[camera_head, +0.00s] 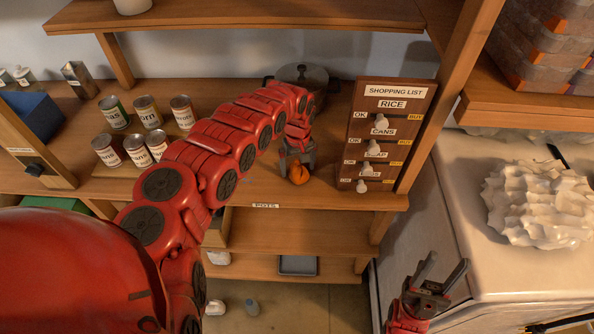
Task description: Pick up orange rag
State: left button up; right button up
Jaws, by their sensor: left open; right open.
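The orange rag (299,175) is a small bunched orange lump on the wooden shelf marked POTS. My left gripper (297,162) points down over it from above. Its two dark fingers are open, one on each side of the rag's upper part; I cannot tell whether they touch it. My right gripper (443,272) is open and empty at the lower right, in front of the white sink unit, far from the rag.
A shopping list board (388,137) with sliding knobs stands right of the rag. A metal pot (303,80) is behind it. Several cans (148,112) stand to the left. A white ruffled object (540,204) lies on the white sink unit (478,226).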

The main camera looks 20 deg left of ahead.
pick_arm(q)
jog(key=c, duration=1.4)
jog(key=shift+c, duration=0.2)
